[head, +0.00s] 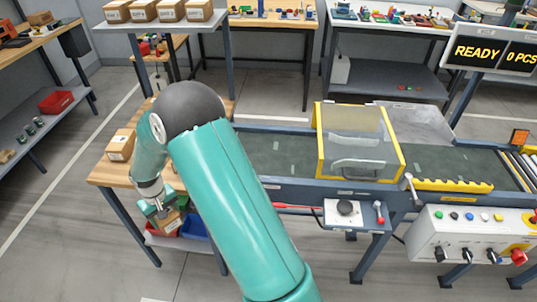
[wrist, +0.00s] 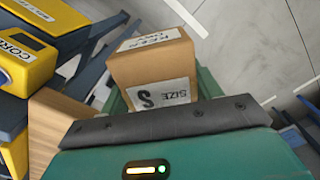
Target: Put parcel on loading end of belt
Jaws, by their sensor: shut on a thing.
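A small brown cardboard parcel (wrist: 150,62) with a white label reading SIZE S is between the teal fingers of my gripper (wrist: 160,92) in the wrist view. My gripper is shut on it. In the head view my gripper (head: 158,205) points down with the parcel (head: 170,223) under it, in front of the wooden table and left of the belt. The dark green belt (head: 275,152) runs left to right on a blue frame. Its left end is partly hidden by my arm. A yellow-framed clear cover stands over its middle.
Another parcel (head: 120,145) sits on the wooden table (head: 108,172). Red and blue bins are below it. A control box (head: 470,235) with buttons and a lever stand at the belt's front. A sign (head: 490,52) reads READY, 0 PCS. Several boxes sit on a back shelf (head: 160,27).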

